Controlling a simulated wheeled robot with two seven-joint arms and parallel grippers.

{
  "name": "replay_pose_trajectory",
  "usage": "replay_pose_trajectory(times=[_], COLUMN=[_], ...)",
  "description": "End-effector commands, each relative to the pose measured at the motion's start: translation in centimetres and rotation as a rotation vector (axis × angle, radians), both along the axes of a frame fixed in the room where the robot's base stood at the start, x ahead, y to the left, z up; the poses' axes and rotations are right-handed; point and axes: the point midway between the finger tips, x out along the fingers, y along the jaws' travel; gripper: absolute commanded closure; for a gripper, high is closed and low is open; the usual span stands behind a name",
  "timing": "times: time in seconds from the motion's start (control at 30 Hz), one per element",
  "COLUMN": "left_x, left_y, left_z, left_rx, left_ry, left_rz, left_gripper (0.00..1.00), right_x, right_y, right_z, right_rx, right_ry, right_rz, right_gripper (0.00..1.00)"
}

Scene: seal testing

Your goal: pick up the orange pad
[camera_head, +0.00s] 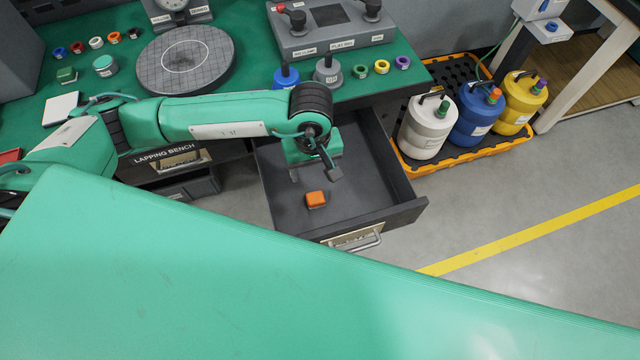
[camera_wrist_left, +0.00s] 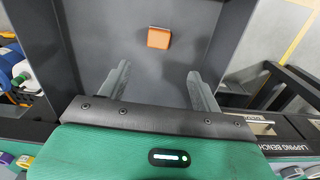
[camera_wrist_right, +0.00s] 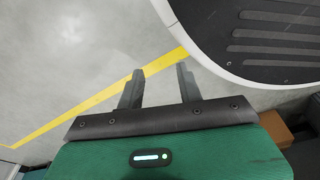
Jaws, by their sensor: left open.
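The orange pad (camera_head: 316,199) is a small block lying on the dark floor of an open drawer (camera_head: 358,190), towards its front. My left gripper (camera_head: 314,176) is over the drawer, above and a little behind the pad. In the left wrist view the gripper (camera_wrist_left: 154,85) has its fingers spread and empty, and the orange pad (camera_wrist_left: 159,38) lies beyond the fingertips, roughly between their lines, not touched. My right gripper (camera_wrist_right: 159,75) shows only in its wrist view, fingers apart with nothing between them, over the grey floor.
The drawer walls surround the pad, with a handle (camera_head: 368,239) at the front. The green bench top (camera_head: 250,60) holds a round grey plate (camera_head: 186,60), several coloured rings and weights. An orange-edged tray (camera_head: 480,153) with jugs stands right of the drawer.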

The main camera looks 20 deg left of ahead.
Motion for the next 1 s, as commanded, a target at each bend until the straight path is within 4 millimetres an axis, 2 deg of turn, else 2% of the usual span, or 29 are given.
replay_pose_trajectory(times=[0.33,0.63,0.8,1.0], left_x=[-0.2,-0.2,-0.5,-0.5], left_y=[-0.1,-0.3,-0.8,-0.8], left_z=[-6.4,-8.7,-10.9,-13.1], left_rx=[-0.002,-0.003,-0.003,-0.003], left_ry=[0.005,0.003,0.004,0.003], left_rz=[0.001,0.001,0.001,0.0], left_gripper=[0.35,0.35,0.35,0.35], right_x=[-1.0,-1.5,-3.4,-3.9], right_y=[-0.4,-0.6,-1.3,-1.4], right_z=[-0.8,-1.1,-2.2,-2.5], right_rx=[-0.003,-0.005,-0.009,-0.01], right_ry=[0.003,0.0,0.009,0.007], right_rz=[0.003,0.004,0.007,0.008], right_gripper=[0.64,0.64,0.64,0.64])
